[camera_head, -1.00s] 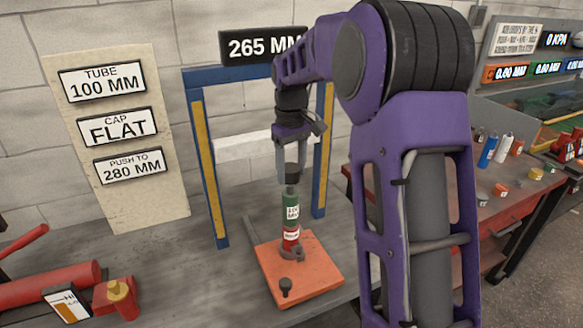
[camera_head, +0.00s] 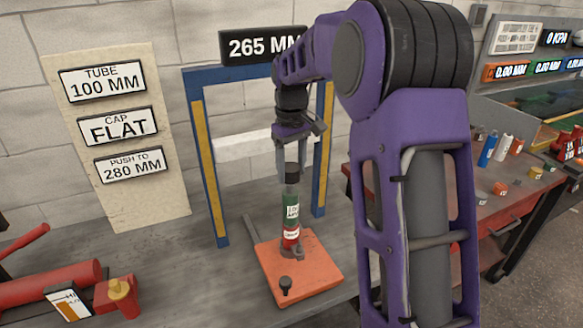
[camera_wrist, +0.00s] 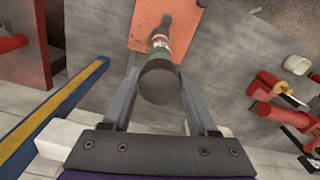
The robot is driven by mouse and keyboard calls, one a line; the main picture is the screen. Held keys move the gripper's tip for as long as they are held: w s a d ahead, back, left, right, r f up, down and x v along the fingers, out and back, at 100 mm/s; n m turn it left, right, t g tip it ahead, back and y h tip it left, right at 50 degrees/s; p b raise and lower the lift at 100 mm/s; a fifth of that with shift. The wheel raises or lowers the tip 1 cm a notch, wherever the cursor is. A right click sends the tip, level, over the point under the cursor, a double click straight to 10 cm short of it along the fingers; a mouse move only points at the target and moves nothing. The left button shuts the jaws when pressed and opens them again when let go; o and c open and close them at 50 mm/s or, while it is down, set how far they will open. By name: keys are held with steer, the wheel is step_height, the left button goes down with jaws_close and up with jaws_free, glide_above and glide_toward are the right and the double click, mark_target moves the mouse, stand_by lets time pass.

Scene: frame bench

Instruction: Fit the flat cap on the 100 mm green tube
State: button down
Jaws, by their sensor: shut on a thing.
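The green tube (camera_head: 291,208) stands upright on a red piece (camera_head: 290,238) on the orange base plate (camera_head: 318,265) inside the frame. The dark flat cap (camera_head: 291,174) is at the tube's upper end and appears to touch it; whether it is fully seated cannot be told. In the wrist view, the cap's round face (camera_wrist: 160,82) hides most of the tube below. My gripper (camera_head: 290,168) comes from above and is shut on the cap, with one finger on each side.
A blue and yellow frame (camera_head: 208,165) surrounds the work, with a 265 MM display (camera_head: 263,46) above. A sign board (camera_head: 150,200) reads tube 100 mm, cap flat, push to 280 mm. A red cylinder (camera_head: 55,285) lies at left. A red bench (camera_head: 478,215) holds small parts.

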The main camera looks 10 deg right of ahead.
mark_target(292, 186)
steer(key=shift+f+b, duration=1)
steer(key=shift+f, duration=0.95)
steer(key=shift+c, duration=0.5)
jaws_free()
step_height(292, 186, up, 18)
steer(key=p, duration=0.3)
steer(key=shift+f, duration=0.25)
